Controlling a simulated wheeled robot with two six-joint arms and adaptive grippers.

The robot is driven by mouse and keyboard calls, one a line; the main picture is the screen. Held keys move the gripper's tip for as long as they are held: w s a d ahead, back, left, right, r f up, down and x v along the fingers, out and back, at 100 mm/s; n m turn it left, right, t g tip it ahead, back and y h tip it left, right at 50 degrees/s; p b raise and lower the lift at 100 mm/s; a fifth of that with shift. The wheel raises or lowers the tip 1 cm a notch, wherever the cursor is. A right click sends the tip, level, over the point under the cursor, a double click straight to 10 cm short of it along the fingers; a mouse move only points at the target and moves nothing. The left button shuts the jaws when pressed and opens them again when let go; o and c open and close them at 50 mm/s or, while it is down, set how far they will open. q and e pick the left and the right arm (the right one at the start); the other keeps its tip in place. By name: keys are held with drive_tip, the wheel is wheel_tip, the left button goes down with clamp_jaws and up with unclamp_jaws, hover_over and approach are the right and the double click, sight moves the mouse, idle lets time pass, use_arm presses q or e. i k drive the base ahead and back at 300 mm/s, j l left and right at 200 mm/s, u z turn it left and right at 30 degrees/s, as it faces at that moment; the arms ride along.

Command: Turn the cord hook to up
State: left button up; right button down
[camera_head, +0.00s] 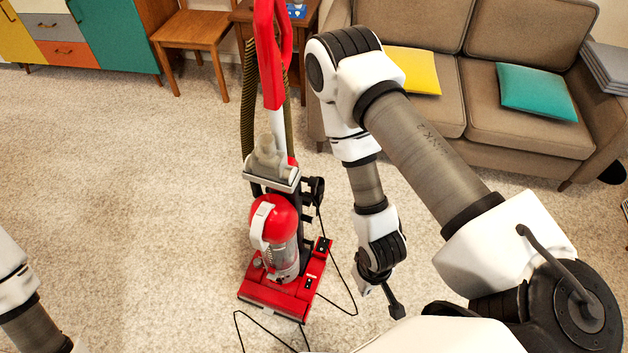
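A red and grey upright vacuum cleaner (273,220) stands on the carpet in the middle of the view. A small black part (316,187) sticks out from its right side, with the black cord running down below it. This looks like the cord hook, but it is too small to tell which way it points. My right gripper (385,302) hangs low to the right of the vacuum, pointing down and apart from it. Its finger opening is not clear. My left arm shows only at the bottom left edge, and its gripper is out of view.
The black cord (354,302) loops over the carpet in front and to the right of the vacuum. A brown sofa (515,115) with cushions stands behind at the right. A wooden chair (192,28) stands at the back. Carpet to the left is clear.

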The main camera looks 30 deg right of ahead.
sight(313, 182)
drive_tip(key=i+l+u, duration=0.2)
drive_tip(key=l, duration=0.35)
drive_tip(key=l+u, duration=0.2)
drive_tip(key=l, duration=0.4)
drive_tip(key=l+u, duration=0.25)
drive_tip(key=l, duration=0.3)
drive_tip(key=l+u, duration=0.2)
drive_tip(key=l, duration=0.4)
drive_tip(key=k+l+u, duration=0.2)
drive_tip(key=l, duration=0.4)
drive_tip(key=l+u, duration=0.2)
drive_tip(key=l, duration=0.4)
drive_tip(key=k+l+u, duration=0.25)
drive_tip(key=l, duration=0.3)
drive_tip(key=l+u, duration=0.2)
drive_tip(key=l, duration=0.35)
drive_tip(key=k, duration=0.05)
